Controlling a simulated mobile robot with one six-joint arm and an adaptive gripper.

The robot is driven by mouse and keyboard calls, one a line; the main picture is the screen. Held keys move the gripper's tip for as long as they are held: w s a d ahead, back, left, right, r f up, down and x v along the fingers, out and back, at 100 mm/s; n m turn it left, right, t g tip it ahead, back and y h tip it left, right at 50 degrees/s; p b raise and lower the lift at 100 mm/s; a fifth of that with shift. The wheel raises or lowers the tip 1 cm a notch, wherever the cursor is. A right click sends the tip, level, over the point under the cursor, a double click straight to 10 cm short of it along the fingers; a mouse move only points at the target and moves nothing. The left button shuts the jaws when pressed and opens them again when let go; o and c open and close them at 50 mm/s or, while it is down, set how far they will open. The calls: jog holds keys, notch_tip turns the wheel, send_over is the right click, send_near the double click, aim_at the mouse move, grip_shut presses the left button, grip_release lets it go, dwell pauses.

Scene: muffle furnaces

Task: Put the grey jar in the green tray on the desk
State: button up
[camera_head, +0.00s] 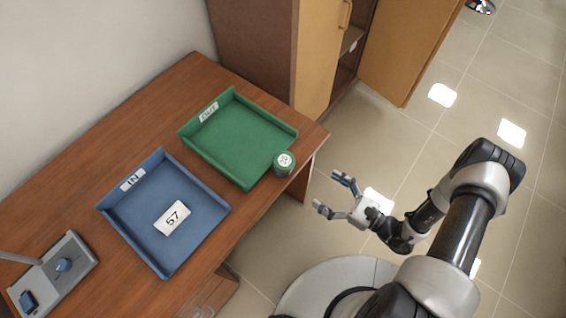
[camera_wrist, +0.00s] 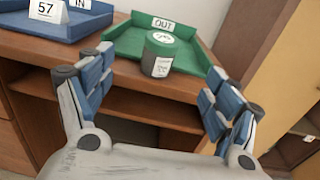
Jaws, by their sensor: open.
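The jar (camera_head: 284,163) looks dark grey-green, with a round white label on its lid. It stands upright on the desk (camera_head: 75,165), just outside the front edge of the green tray (camera_head: 240,135), near the desk's front edge. In the wrist view the jar (camera_wrist: 158,62) shows a white side label and stands in front of the green tray (camera_wrist: 190,33) marked OUT. My gripper (camera_head: 332,192) is open and empty, off the desk's front side and apart from the jar. In the wrist view the jar appears between its fingers (camera_wrist: 155,80).
A blue tray (camera_head: 165,240) marked IN holds a white card (camera_head: 172,217) reading 57. A wooden cabinet (camera_head: 318,60) with an open door stands behind. The tiled floor at right is mostly clear.

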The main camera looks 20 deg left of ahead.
jog(key=f, duration=0.1)
jog(key=b, duration=0.2)
send_near(283, 162)
jog(key=w+a+f, duration=0.2)
jog(key=a, duration=0.2)
jog(key=shift+m+t, duration=0.3)
jog(key=shift+m, duration=0.1)
jog(key=shift+b+x, duration=0.35)
jog(key=shift+x, duration=2.8)
jog(key=shift+r, duration=0.15)
jog(key=shift+c, duration=0.6)
jog(key=c, duration=1.4)
